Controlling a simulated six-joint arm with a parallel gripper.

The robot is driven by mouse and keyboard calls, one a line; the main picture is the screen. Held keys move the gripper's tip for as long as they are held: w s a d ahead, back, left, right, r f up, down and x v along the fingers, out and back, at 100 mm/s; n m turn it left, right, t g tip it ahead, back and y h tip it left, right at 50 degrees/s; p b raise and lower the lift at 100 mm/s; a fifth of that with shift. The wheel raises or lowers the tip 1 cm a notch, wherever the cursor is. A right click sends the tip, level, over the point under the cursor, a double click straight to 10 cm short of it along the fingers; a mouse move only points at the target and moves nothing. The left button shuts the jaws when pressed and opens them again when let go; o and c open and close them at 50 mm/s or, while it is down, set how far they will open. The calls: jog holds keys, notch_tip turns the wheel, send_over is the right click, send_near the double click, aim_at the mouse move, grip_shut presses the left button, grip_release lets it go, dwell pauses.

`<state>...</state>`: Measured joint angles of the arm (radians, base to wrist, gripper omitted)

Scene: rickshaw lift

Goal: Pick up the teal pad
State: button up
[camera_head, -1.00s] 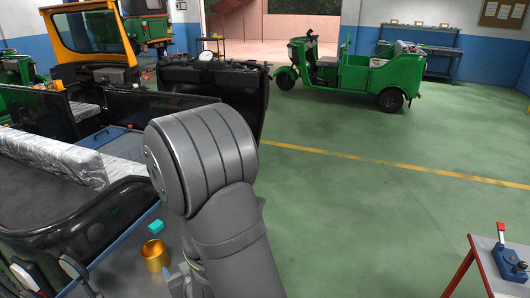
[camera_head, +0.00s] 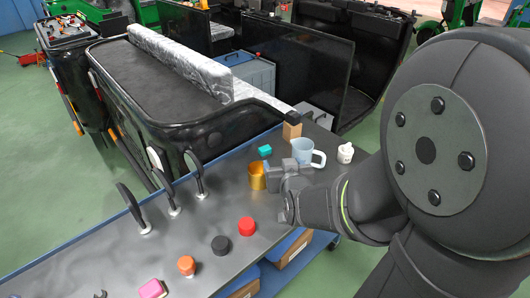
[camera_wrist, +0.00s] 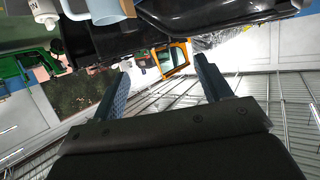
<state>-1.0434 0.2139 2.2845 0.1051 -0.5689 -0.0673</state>
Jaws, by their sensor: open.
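The teal pad (camera_head: 265,150) is a small teal block lying on the grey bench top in the head view, just behind the gold cup (camera_head: 257,176). My gripper (camera_head: 287,184) is low over the bench beside the gold cup, in front of the pad and a little to its right. Its fingers are partly hidden there by my own wrist. In the wrist view my gripper (camera_wrist: 162,80) has its two fingers wide apart with nothing between them. I do not make out the teal pad in the wrist view.
A light blue mug (camera_head: 304,152) stands close behind my gripper, with a white bottle (camera_head: 345,153) to its right. A wooden block with a black top (camera_head: 292,125) stands behind.

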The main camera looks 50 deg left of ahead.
jog(key=w+a+f+n+g+h, duration=0.1)
jog(key=w+a+g+h, duration=0.2)
jog(key=w+a, duration=0.7)
jog(key=n+g+h, duration=0.3)
jog(key=g+h, duration=0.1)
send_over(266, 149)
jog(key=d, duration=0.2)
jog(key=f, duration=1.4)
jog(key=shift+s+d+f, duration=0.15)
jog(key=shift+s+f, duration=0.1)
jog(key=shift+f, duration=0.1)
jog(key=shift+a+x, duration=0.2)
jog(key=shift+x, duration=2.7)
jog(key=shift+r, duration=0.1)
jog(key=c, duration=1.1)
